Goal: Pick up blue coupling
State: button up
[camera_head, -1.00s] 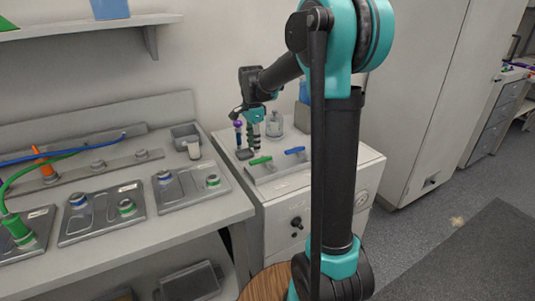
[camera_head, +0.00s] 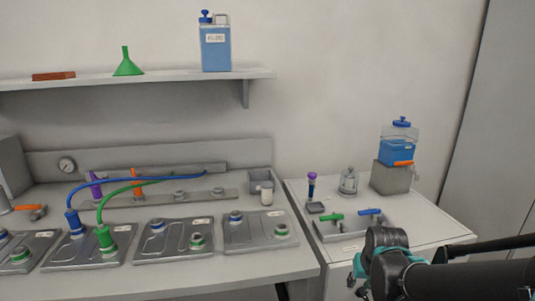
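The blue coupling (camera_head: 74,223) stands upright on a grey cell plate at the left of the bench, at the lower end of a blue hose (camera_head: 130,177). The hose arches up and right to the manifold rail (camera_head: 215,194) at the back. A green coupling (camera_head: 105,239) with a green hose stands just right of it on the same plate. My arm is at the lower right, far from the blue coupling. My gripper (camera_head: 357,279) is partly hidden by my arm near the side cabinet's front; its fingers are not clear.
More plates with blue and green ports (camera_head: 197,240) lie along the bench. A grey bin (camera_head: 260,181) stands at the bench's right end. The side cabinet holds a valve block (camera_head: 345,228) and a blue liquid container (camera_head: 398,150). A shelf (camera_head: 170,79) hangs above.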

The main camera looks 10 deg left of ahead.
aim_at(71, 215)
jog(key=j+u, duration=0.2)
jog(key=k+j+u, duration=0.2)
jog(key=j, duration=0.15)
jog(key=j+u, duration=0.15)
jog(key=u, duration=0.45)
jog(key=l+u, duration=0.7)
jog(key=u, duration=0.25)
jog(key=k+z, duration=0.15)
jog(key=z, duration=0.3)
jog(key=k+l+z, duration=0.1)
jog(key=z, duration=0.3)
jog(key=j+u, duration=0.35)
